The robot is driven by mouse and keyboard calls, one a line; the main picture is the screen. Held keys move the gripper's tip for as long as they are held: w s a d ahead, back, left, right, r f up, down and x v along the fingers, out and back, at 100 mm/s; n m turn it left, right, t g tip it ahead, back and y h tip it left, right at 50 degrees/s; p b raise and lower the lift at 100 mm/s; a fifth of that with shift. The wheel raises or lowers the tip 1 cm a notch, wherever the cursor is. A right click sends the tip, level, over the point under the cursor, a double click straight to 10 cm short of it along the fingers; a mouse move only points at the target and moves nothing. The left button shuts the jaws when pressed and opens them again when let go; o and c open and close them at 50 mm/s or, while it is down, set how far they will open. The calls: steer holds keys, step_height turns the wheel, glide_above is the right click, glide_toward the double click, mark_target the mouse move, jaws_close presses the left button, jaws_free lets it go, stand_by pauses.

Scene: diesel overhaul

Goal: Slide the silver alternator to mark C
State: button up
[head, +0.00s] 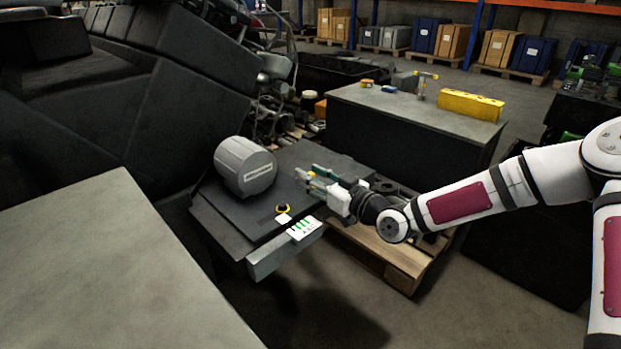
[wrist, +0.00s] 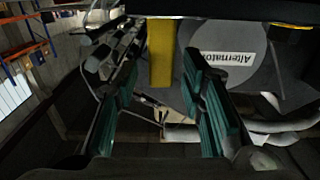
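The silver alternator (head: 245,167) is a grey drum with a pale label, lying on its side on a dark plate (head: 243,218). The wrist view shows its round grey body and the label "Alternator" (wrist: 222,58) at upper right. My gripper (head: 305,180) is to the right of the alternator in the head view, low over the plate and apart from it. In the wrist view its green-padded fingers (wrist: 163,75) are spread with a clear gap. A yellow-and-black ring (head: 283,208) and a white tag (head: 284,219) lie near the plate's front edge. I cannot read a letter C.
A card with green bars (head: 303,229) sits at the plate's front edge. A grey bench (head: 385,112) behind carries a yellow box (head: 470,105) and small parts. A wooden pallet (head: 385,252) lies below right. A yellow upright strip (wrist: 161,52) shows between my fingers.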

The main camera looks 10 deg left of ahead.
steer(key=shift+w+a, duration=0.2)
steer(key=shift+a, duration=0.1)
steer(key=shift+c, duration=0.6)
jaws_close()
steer(key=shift+w+d+b, duration=0.2)
steer(key=shift+w+d, duration=0.45)
steer(key=shift+w, duration=0.15)
steer(key=shift+w+d+b, duration=0.15)
steer(key=shift+w+d, duration=0.45)
steer(key=shift+w, duration=0.2)
steer(key=shift+o, duration=0.6)
jaws_free()
